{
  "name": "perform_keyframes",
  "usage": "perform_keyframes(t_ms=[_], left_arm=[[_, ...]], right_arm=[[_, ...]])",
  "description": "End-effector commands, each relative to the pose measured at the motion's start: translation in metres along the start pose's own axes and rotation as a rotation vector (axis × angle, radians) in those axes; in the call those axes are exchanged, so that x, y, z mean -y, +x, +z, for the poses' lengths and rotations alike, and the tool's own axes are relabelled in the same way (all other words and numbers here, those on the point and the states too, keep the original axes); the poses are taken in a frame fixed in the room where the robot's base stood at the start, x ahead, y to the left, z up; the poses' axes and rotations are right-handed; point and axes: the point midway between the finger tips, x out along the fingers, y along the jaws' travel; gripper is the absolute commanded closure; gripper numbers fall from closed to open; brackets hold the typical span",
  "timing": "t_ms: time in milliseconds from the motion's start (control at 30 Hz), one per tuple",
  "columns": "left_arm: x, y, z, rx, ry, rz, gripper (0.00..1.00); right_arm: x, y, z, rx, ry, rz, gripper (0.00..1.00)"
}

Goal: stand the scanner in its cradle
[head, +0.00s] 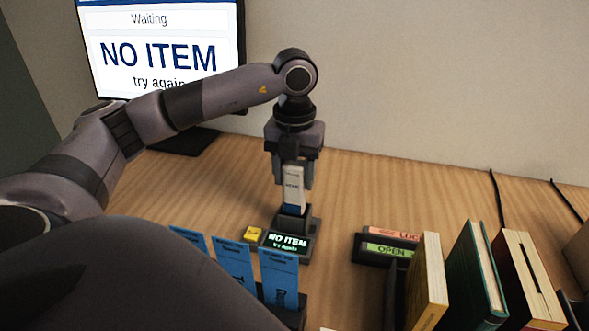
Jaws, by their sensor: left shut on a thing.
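The scanner (292,187) is a small upright device with a white upper part and a blue band lower down. My left gripper (291,172) points straight down and is shut on its upper part. The cradle (305,222) is a dark stand on the desk, directly below and around the scanner's lower end. A small display on its front reads "NO ITEM try again". I cannot tell whether the scanner's foot is fully seated in the cradle. My right gripper is not in view.
A monitor (160,45) stands behind. The desk behind the cradle is clear.

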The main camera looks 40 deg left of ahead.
Motion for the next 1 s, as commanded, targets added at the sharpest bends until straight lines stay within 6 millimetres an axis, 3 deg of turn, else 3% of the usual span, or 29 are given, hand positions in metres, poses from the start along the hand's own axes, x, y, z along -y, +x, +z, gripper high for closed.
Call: perform_keyframes(t_ms=[400,1000], left_arm=[[0.001,0.031,0.000,0.000,0.001,-0.002,0.83],[0.001,0.036,0.000,0.000,0.001,-0.001,0.83]], right_arm=[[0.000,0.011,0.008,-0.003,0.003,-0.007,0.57],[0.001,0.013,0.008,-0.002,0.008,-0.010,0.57]])
